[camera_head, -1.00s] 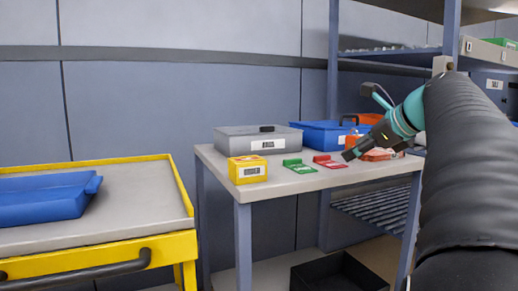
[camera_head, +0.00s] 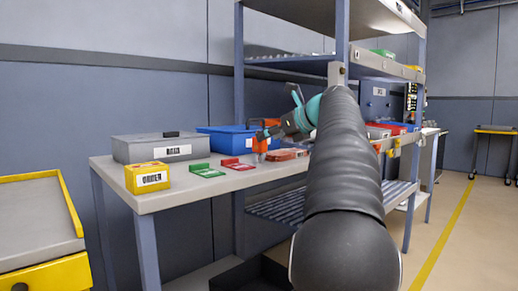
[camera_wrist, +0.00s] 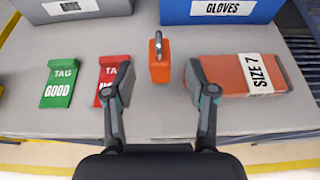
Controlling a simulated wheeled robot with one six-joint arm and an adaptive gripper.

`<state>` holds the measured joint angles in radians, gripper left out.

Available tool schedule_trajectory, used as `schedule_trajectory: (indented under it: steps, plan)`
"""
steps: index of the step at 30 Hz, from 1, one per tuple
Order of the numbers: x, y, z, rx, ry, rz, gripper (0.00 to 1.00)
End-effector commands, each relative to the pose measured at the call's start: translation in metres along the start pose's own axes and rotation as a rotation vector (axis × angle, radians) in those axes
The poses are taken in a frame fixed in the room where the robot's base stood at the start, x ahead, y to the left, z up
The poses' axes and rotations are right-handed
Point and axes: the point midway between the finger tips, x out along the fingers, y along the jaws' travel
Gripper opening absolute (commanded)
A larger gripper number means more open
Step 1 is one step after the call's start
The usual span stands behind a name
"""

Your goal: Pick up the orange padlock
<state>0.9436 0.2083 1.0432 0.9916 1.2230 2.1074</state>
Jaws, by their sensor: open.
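A red tag (camera_wrist: 112,78) lies close to the left finger, and a green GOOD tag (camera_wrist: 60,83) farther left. An orange SIZE 7 pack (camera_wrist: 225,76) lies by the right finger. The blue GLOVES bin (camera_wrist: 215,10) and a grey bin (camera_head: 150,150) stand behind. A yellow box (camera_head: 147,178) sits at the table's left.

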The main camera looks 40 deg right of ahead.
Motion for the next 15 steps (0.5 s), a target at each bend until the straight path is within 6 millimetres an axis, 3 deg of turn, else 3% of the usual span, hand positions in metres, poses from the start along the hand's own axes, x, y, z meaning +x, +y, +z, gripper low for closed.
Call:
schedule_trajectory:
  steps: [5, 15]
  plan:
    - [0.011, 0.001, -0.002, -0.001, 0.001, 0.004, 0.56]
    - [0.053, 0.002, -0.004, -0.002, 0.001, 0.004, 0.56]
